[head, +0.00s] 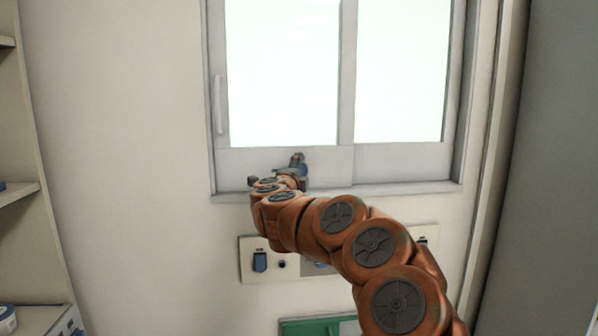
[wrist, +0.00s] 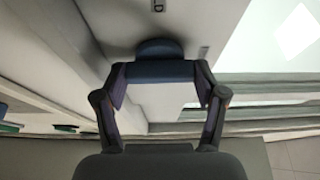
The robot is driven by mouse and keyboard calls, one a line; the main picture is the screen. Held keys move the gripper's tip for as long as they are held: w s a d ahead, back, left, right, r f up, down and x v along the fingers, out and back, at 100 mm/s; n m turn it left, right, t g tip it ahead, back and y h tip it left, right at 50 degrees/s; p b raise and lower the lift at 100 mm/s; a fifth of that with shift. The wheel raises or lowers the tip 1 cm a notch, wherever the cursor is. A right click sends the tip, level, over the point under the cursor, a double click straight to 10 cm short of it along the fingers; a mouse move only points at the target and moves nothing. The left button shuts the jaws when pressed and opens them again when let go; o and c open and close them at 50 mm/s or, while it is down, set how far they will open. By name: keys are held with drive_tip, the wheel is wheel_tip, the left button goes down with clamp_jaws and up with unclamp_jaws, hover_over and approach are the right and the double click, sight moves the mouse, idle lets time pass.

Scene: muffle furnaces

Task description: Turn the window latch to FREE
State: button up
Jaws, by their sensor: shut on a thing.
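The window latch shows in the wrist view as a dark blue knob with a bar (wrist: 160,70), between my fingertips. My gripper (wrist: 160,84) is shut on this bar, with one finger at each side. In the head view my gripper (head: 297,168) is at the window's lower frame, and it and my arm mostly hide the latch. Part of a label ending in "LD" (wrist: 158,6) shows above the knob in the wrist view. Another small dark mark (wrist: 203,52) lies right of the knob and is too small to read.
The sliding window (head: 285,160) has two bright panes and a pale handle (head: 217,105) at left. Below the sill is a wall panel (head: 250,270) with blue sockets, and a green object (head: 308,328) under it. Shelves (head: 18,195) stand at far left.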

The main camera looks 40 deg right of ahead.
drive_tip(key=shift+f, duration=0.15)
idle(0.4)
drive_tip(key=o, duration=1.1)
drive_tip(key=shift+o, duration=0.2)
drive_tip(key=shift+a, duration=0.1)
drive_tip(key=v, duration=1.2)
drive_tip(key=shift+r, duration=0.25)
drive_tip(key=shift+r, duration=0.1)
